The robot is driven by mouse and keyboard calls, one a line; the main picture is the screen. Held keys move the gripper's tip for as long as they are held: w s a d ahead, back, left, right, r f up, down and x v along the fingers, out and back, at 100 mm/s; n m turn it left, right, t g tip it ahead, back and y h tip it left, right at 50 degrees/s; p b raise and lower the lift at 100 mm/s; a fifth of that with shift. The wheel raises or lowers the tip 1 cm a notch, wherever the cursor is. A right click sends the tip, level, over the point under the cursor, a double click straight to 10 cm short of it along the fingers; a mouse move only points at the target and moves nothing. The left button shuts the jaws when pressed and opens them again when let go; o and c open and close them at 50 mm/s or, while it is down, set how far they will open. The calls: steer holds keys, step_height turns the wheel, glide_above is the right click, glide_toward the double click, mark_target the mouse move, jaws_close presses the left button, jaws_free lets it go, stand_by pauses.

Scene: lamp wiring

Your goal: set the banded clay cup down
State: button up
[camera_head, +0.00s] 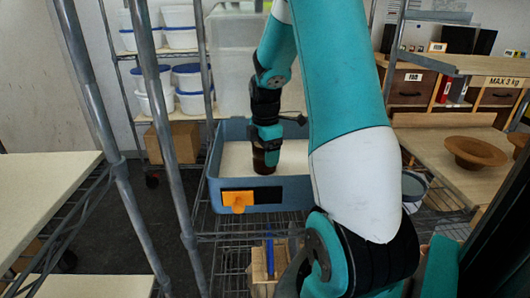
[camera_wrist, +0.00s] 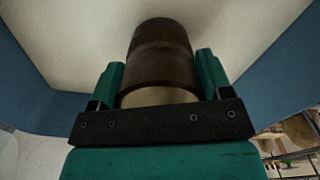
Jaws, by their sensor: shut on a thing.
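The banded clay cup (camera_wrist: 161,58) is dark brown with a faint band and a pale end face nearest the wrist camera. My gripper (camera_wrist: 160,78) is shut on it, with one teal finger on each side. In the head view the cup (camera_head: 265,162) hangs below my gripper (camera_head: 267,146), inside the blue-grey bin (camera_head: 217,165). The bin has a pale inside floor. I cannot tell whether the cup's lower end touches that floor.
The bin stands on a wire rack shelf (camera_head: 222,226), with an orange tag (camera_head: 238,201) on its front. A translucent box (camera_head: 230,70) stands behind. A brown bowl (camera_head: 474,152) sits on the wooden bench at right. The bin floor around the cup looks clear.

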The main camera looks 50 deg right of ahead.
steer(key=o, duration=1.1)
steer(key=shift+f, duration=0.1)
steer(key=shift+c, duration=0.2)
step_height(320, 180, up, 12)
steer(key=shift+p, duration=0.35)
steer(key=shift+a, duration=0.1)
